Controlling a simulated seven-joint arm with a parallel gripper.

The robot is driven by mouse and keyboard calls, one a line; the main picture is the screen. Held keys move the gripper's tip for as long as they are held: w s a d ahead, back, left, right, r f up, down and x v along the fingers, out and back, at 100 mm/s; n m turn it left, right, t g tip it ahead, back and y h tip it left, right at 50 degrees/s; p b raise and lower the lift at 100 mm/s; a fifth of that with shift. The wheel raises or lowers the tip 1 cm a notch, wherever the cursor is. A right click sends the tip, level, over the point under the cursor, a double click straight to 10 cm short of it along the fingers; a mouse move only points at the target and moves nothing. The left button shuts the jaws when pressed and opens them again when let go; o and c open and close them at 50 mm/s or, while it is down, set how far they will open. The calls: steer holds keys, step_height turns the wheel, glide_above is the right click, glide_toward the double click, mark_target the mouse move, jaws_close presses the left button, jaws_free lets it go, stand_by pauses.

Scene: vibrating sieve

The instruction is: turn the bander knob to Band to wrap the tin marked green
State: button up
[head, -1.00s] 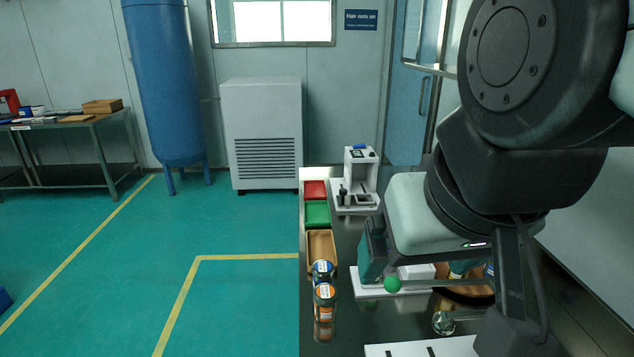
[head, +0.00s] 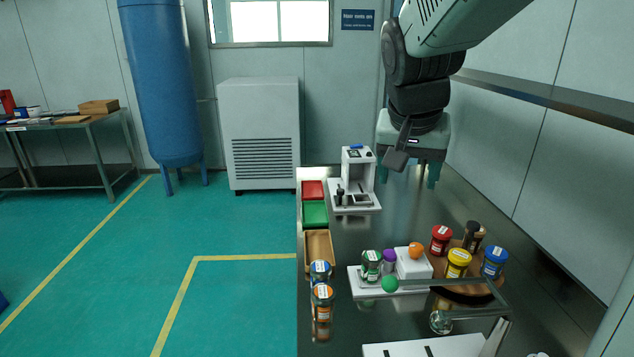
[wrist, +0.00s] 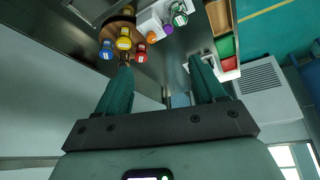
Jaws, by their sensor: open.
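The green-marked tin (head: 371,266) stands upright on a white base plate (head: 358,290). Beside it are a small purple piece (head: 389,262) and a white block (head: 412,267) with an orange round knob (head: 416,250) on top. This looks like the bander, but I cannot read any Band mark. The green tin (wrist: 179,17), purple piece (wrist: 169,29) and orange knob (wrist: 152,39) also show in the wrist view. My gripper (head: 412,180) is open and empty, above the bench behind and apart from them; its spread fingers (wrist: 160,75) fill the wrist view's middle.
Red (head: 441,239), yellow (head: 457,263) and blue (head: 494,261) tins stand on a round brown tray (head: 480,291). A clear bar with a green ball (head: 390,284) crosses in front. A white machine (head: 357,180) stands behind, near red and green trays (head: 315,213). Two tins (head: 322,300) stand at the left edge.

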steer(key=w+d+f+m, duration=0.2)
steer(key=w+d+f, duration=0.4)
steer(key=w+f, duration=0.4)
steer(key=m+g+h, duration=0.1)
steer(key=m, duration=0.2)
glide_toward(416, 246)
steer(key=x, duration=0.9)
steer(key=shift+f, duration=0.1)
steer(key=shift+c, duration=0.2)
steer(key=c, duration=1)
